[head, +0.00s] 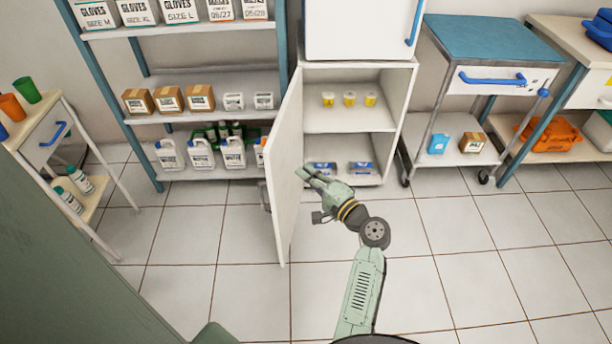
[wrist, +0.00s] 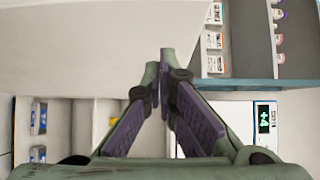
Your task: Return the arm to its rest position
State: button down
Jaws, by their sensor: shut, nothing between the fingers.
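My gripper (head: 303,172) is at the end of my green arm, in front of the open white cabinet (head: 399,92) in the head view. It is close to the inner side of the open cabinet door (head: 284,170); I cannot tell whether it touches the door. In the wrist view the two fingers of my gripper (wrist: 163,72) come together at their tips, with nothing between them. The door (wrist: 80,50) fills the upper left of the wrist view.
The cabinet holds yellow-topped cups (head: 349,99) and blue-and-white packs (head: 361,168). A shelf rack (head: 200,114) with boxes and bottles stands to the left. A blue-topped cart (head: 494,38) stands to the right. The tiled floor (head: 470,240) at the right front is clear.

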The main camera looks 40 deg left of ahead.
jog(key=s+d+b, duration=0.1)
jog(key=s+d, duration=0.4)
jog(key=s, duration=0.2)
jog(key=shift+s+d+b, duration=0.3)
jog(key=shift+b, duration=0.1)
